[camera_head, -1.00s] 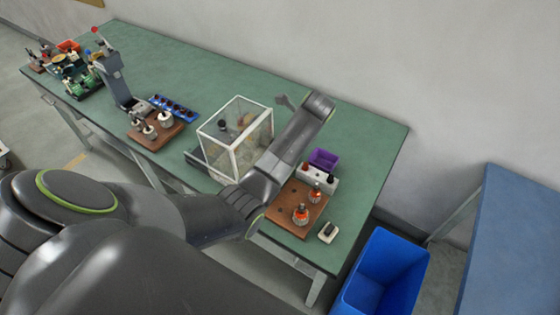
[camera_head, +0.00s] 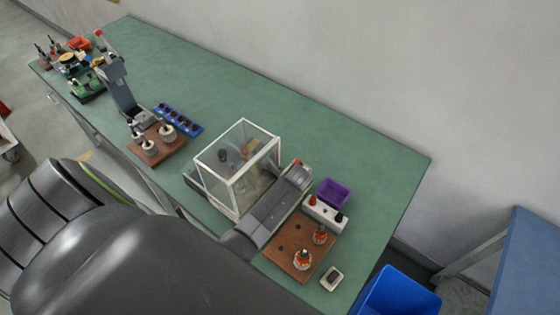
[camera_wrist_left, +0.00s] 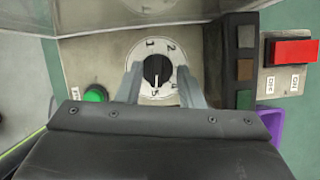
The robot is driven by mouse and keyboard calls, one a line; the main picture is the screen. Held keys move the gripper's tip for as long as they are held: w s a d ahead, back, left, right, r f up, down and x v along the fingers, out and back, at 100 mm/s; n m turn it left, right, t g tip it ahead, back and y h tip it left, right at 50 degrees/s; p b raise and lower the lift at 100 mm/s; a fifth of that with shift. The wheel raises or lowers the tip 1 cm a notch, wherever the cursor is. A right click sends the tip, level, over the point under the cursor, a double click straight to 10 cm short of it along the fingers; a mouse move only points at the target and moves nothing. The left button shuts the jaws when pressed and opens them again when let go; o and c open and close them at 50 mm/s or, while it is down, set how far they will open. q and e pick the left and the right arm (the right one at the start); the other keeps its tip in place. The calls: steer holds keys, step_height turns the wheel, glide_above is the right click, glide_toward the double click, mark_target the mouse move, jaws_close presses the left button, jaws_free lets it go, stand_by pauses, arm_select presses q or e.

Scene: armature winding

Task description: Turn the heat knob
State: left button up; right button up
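The heat knob (camera_wrist_left: 156,72) is black and sits in the centre of a white round dial (camera_wrist_left: 150,46) with printed numbers. Its white pointer line points down, toward the 5. My left gripper (camera_wrist_left: 158,84) is open, with one finger on each side of the knob and a visible gap to it. No contact shows. In the head view my left arm (camera_head: 275,205) reaches low beside the clear white-framed box (camera_head: 232,168); its fingers and the knob are hidden there. My right gripper is not in view.
A green button (camera_wrist_left: 95,94) lies left of the dial, and a red switch (camera_wrist_left: 290,52) right of it. A purple bin (camera_head: 333,192), a brown board (camera_head: 288,258) with orange-wound parts and a blue crate (camera_head: 400,292) are nearby. The back of the green table (camera_head: 350,150) is clear.

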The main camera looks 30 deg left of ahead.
arm_select(q)
steer(key=shift+s, duration=0.25)
steer(key=shift+c, duration=0.4)
steer(key=shift+w, duration=0.1)
jaws_close()
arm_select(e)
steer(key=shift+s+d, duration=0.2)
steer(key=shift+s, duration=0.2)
arm_select(q)
steer(key=shift+n, duration=0.3)
steer(key=n, duration=0.1)
steer(key=n+g, duration=0.1)
steer(key=n, duration=0.1)
steer(key=n+g, duration=0.1)
steer(key=shift+w+n, duration=0.25)
steer(key=shift+n, duration=0.05)
steer(key=shift+w+a+n+g, duration=0.15)
steer(key=shift+n+g, duration=0.65)
steer(key=shift+n, duration=1.4)
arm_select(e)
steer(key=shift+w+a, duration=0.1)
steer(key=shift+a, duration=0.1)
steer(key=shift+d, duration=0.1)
